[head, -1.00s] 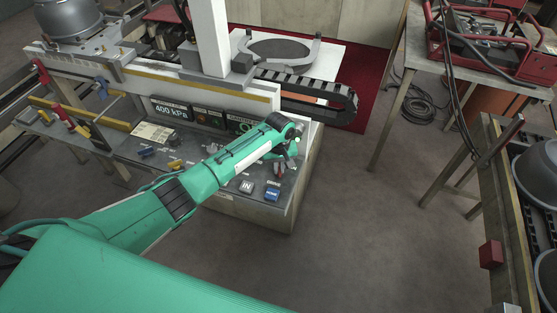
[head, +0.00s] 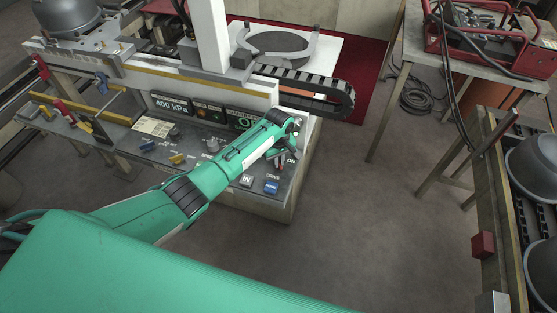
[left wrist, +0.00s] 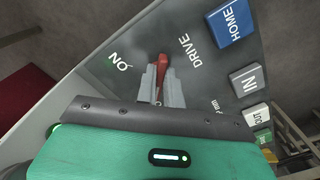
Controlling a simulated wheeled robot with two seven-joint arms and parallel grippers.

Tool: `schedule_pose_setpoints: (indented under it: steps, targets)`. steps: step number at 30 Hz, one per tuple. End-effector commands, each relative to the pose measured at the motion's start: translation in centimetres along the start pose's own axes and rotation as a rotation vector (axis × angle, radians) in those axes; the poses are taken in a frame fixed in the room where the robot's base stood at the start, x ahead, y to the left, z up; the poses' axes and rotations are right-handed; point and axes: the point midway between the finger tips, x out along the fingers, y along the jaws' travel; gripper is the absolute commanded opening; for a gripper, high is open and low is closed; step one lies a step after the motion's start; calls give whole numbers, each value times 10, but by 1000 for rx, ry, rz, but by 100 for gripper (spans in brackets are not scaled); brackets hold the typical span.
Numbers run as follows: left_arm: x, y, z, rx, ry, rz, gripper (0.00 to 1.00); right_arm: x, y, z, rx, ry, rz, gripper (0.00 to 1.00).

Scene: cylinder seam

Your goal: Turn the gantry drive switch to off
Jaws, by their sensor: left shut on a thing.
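The gantry drive switch is a small red lever (left wrist: 163,68) on the grey control panel, between the printed words DRIVE and ON in the left wrist view. My left gripper (left wrist: 160,88) is shut on this lever, with a pale finger on each side of it. In the head view my left gripper (head: 282,160) reaches down to the panel's right end, with a bit of the red lever (head: 281,168) showing below it. The fingers and wrist hide the lever's base, and no OFF mark is readable. My right gripper is not in view.
A blue HOME button (head: 271,187) and a grey IN button (head: 246,181) sit close beside the switch. Dark displays (head: 171,104) stand behind, one reading 400 kPa, another with green text partly hidden by my arm. Open floor lies right of the panel.

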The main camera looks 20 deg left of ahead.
Motion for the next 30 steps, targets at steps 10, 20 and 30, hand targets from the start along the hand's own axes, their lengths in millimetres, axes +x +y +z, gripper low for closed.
schedule_pose_setpoints:
  steps: [10,20,30]
  targets:
    - [-2,0,-1,-1,3,2,31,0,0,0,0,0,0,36]
    - [-14,1,-1,1,2,4,31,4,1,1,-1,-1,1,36]
    - [-81,1,-2,0,5,6,31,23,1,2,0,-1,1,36]
